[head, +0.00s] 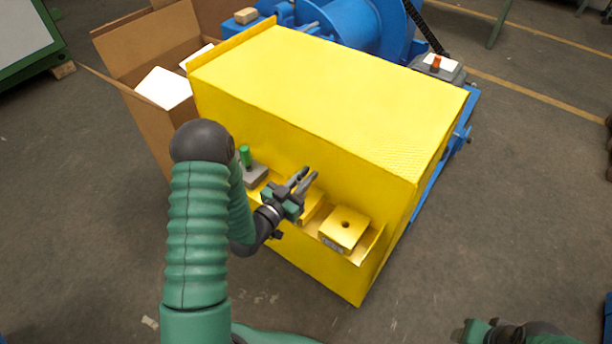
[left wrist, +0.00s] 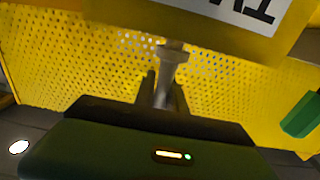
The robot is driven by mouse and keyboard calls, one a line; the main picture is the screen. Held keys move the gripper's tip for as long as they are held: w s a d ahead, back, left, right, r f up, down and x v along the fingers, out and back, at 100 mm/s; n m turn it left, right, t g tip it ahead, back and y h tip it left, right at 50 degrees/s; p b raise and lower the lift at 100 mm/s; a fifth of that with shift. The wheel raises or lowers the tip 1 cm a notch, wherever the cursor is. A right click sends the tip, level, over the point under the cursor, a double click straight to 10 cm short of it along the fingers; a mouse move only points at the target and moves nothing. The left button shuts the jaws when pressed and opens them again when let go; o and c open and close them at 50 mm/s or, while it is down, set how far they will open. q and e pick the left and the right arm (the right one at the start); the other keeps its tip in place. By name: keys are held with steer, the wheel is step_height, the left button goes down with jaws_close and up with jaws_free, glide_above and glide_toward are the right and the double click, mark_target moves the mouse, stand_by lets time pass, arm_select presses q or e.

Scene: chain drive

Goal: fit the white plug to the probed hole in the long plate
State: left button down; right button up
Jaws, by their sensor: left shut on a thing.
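My left gripper (head: 309,175) is at the front shelf of the yellow housing, beside a yellow block. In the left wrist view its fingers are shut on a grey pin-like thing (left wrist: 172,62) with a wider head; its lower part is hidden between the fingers. A yellow block with a dark round hole in its top (head: 345,225) sits at the right end of the shelf. A second yellow block (head: 312,207) is partly hidden behind my gripper. I cannot make out a white plug or tell which piece is the long plate. My right gripper (head: 475,330) shows only partly at the bottom edge.
The yellow housing (head: 330,85) stands close behind the shelf (head: 368,248). A green-handled grey block (head: 254,174) is at the shelf's left end. An open cardboard box (head: 155,125) with white pieces stands left.

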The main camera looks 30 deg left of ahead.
arm_select(q)
steer(key=shift+f+b, duration=0.45)
steer(key=shift+f, duration=0.15)
steer(key=c, duration=1.3)
jaws_free()
steer(key=shift+r, duration=0.1)
steer(key=s+a+p, duration=0.1)
steer(key=s+p, duration=0.2)
steer(key=s, duration=1.3)
steer(key=shift+s+a, duration=0.3)
steer(key=shift+s, duration=0.1)
